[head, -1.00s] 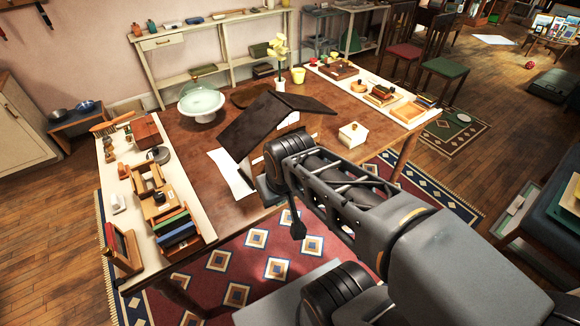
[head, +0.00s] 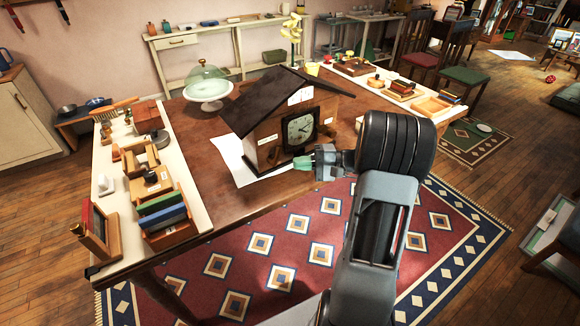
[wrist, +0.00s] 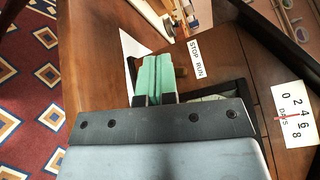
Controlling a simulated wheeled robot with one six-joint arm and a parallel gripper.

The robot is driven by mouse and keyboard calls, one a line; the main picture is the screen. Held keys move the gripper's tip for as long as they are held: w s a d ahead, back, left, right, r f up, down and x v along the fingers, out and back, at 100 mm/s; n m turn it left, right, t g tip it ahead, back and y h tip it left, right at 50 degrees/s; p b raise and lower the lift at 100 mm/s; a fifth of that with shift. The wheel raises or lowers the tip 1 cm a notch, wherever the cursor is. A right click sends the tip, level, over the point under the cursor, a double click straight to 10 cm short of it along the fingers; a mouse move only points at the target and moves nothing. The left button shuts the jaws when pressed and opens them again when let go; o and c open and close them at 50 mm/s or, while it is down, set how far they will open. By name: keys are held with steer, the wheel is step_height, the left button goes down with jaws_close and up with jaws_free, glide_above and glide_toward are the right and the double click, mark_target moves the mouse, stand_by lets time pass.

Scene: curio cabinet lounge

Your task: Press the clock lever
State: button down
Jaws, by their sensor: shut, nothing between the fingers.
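The clock is a wooden house-shaped case (head: 264,135) with a dark pitched roof, standing on the table. Its square face (head: 301,129) looks toward me in the head view. A STOP RUN label (wrist: 195,60) shows in the wrist view; a small brown piece (wrist: 181,72), perhaps the lever, sits by it, just right of my fingertips. My gripper (head: 300,163) is shut and empty, with green fingertips low in front of the clock, left of my arm. Whether they touch the clock I cannot tell.
A dial card marked DAYS (wrist: 293,115) is on the clock's front. A white sheet (head: 232,158) lies beside the clock. A glass-domed stand (head: 208,90) is behind it. Book and box trays line the table's left side (head: 108,188). The rug in front is clear.

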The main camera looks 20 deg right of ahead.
mark_target(275, 155)
steer(key=d+f+t, duration=0.1)
steer(key=d, duration=0.1)
steer(key=d+f+m+t+b, duration=0.1)
steer(key=d+t, duration=0.1)
steer(key=d, duration=0.1)
steer(key=w+d+f+m+t, duration=0.1)
steer(key=d+t, duration=0.1)
steer(key=shift+d+f, duration=0.25)
steer(key=shift+d, duration=0.15)
steer(key=shift+w+a, duration=0.1)
steer(key=x, duration=1)
steer(key=shift+r, duration=0.25)
